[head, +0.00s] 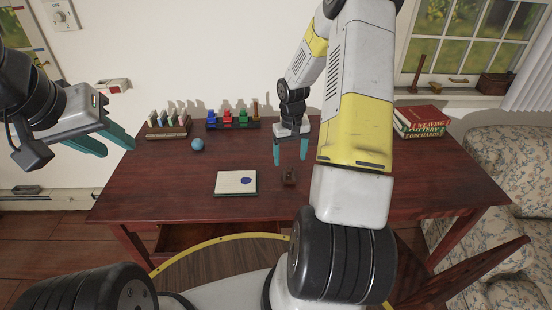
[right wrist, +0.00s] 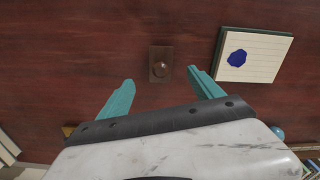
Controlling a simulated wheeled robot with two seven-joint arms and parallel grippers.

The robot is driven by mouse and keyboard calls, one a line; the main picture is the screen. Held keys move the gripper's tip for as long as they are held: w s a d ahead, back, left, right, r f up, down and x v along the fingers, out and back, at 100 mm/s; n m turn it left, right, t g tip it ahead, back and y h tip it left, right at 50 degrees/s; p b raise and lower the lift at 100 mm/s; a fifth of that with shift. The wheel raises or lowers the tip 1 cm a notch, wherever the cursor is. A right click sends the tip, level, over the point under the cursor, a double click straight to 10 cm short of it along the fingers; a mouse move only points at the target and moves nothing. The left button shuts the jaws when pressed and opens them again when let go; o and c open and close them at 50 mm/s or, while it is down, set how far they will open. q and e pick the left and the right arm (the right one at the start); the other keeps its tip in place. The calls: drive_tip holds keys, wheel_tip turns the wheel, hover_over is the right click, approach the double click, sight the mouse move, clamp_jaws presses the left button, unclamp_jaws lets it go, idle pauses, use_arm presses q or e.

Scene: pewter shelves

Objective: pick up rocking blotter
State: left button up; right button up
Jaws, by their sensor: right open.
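The rocking blotter (head: 289,177) is a small brown wooden piece with a knob, on the dark red table to the right of a notepad. In the right wrist view the blotter (right wrist: 161,64) lies beyond the fingertips, roughly centred between them. My right gripper (head: 291,150) is open and empty, above the table and behind the blotter; its teal fingers also show in the right wrist view (right wrist: 160,84). My left gripper (head: 118,144) is at the far left, off the table's left side, with its teal fingers apart and nothing between them.
A notepad with a blue ink blot (head: 236,183) lies left of the blotter. A blue ball (head: 198,145), a card rack (head: 168,126) and a rack of coloured pieces (head: 232,123) stand at the back left. Books (head: 420,121) are at the back right. The table's front right is clear.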

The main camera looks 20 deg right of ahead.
sight(290, 168)
wheel_tip(290, 168, down, 7)
drive_tip(key=shift+s+a+r, duration=0.1)
drive_tip(key=shift+s+r, duration=0.05)
clamp_jaws()
idle(0.5)
drive_tip(key=shift+r, duration=0.1)
